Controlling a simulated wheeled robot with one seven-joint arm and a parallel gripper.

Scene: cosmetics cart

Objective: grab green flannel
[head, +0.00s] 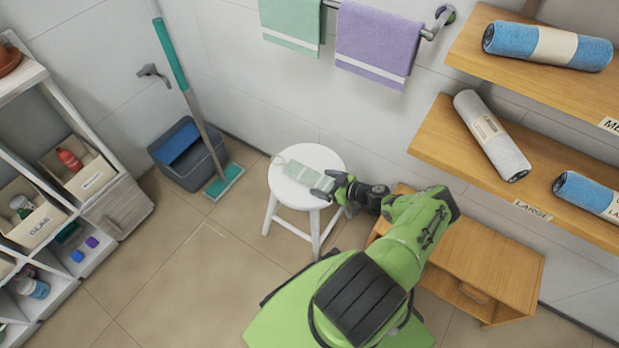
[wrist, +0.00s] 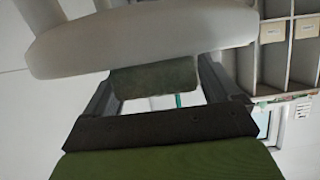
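A small pale green flannel (head: 302,174) with light stripes lies on the round white stool (head: 310,155), its right end near the seat's edge. My gripper (head: 330,183) reaches in from the right, low at that edge. In the wrist view the fingers of my gripper (wrist: 155,80) stand wide apart. The flannel's dark green end (wrist: 155,78) shows between the fingertips, beside the white stool seat (wrist: 140,42). Whether the fingers touch the cloth I cannot tell. Part of the flannel's right end is hidden by the gripper in the head view.
A green towel (head: 292,22) and a purple towel (head: 378,45) hang on the wall rail. A bucket (head: 190,160) and mop (head: 188,85) stand left of the stool. Wooden shelves (head: 425,140) with rolled towels are at right. A white shelf unit (head: 118,205) is at left; open floor lies between.

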